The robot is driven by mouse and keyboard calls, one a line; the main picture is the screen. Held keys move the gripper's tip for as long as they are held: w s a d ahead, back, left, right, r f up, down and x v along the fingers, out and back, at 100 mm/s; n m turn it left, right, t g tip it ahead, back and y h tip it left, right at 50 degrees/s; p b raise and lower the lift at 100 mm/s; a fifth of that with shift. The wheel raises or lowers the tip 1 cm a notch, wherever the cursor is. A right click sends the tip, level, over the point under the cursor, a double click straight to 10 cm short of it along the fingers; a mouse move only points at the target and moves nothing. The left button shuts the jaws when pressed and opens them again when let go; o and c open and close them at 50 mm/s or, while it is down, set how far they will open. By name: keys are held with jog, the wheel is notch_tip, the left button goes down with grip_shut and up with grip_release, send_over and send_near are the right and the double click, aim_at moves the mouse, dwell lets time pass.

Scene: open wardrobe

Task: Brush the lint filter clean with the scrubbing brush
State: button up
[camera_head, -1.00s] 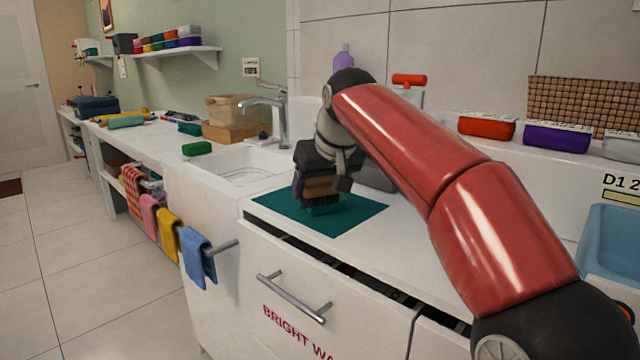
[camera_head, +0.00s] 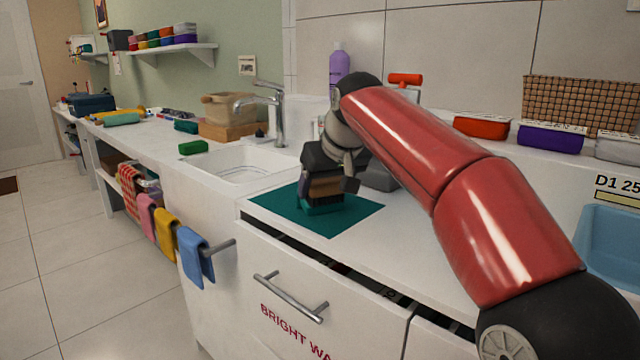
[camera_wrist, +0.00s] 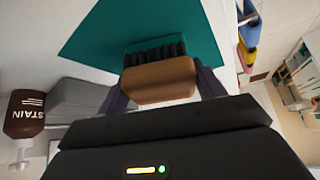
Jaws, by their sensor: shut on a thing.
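My gripper (camera_head: 327,186) is shut on the scrubbing brush (camera_head: 325,189), holding its brown wooden block above the teal mat (camera_head: 363,212). In the wrist view the brush (camera_wrist: 158,82) sits between the two dark fingers, its black bristles facing the mat. A slim teal piece (camera_head: 318,209), apparently the lint filter, lies on the mat right under the bristles. It is mostly hidden by the brush and its colour blends with the mat. Bristles and teal piece look to be touching, but I cannot tell for certain.
A white sink (camera_head: 243,162) with a tap (camera_head: 279,115) is left of the mat. A grey object (camera_head: 380,178) and a purple bottle (camera_head: 339,66) stand behind my gripper. Below, a slightly open drawer front (camera_head: 300,305) has a metal handle. A blue basin (camera_head: 612,240) is at the right.

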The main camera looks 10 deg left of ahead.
jog(key=shift+w+d+p, duration=0.35)
jog(key=shift+w+d, duration=0.35)
jog(key=shift+d, duration=0.3)
jog(key=shift+s+a+r, duration=0.1)
jog(key=shift+s+a, duration=0.55)
jog(key=shift+a, duration=0.25)
jog(key=shift+s+a, duration=0.6)
jog(key=shift+a, duration=0.3)
jog(key=shift+w+d, duration=0.6)
jog(key=shift+d, duration=0.3)
jog(key=shift+w+d, duration=0.6)
jog(key=shift+d, duration=0.25)
jog(key=shift+s+a, duration=0.65)
jog(key=shift+a, duration=0.25)
jog(key=shift+s+a, duration=0.55)
jog(key=shift+a, duration=0.25)
jog(key=shift+w+d, duration=0.1)
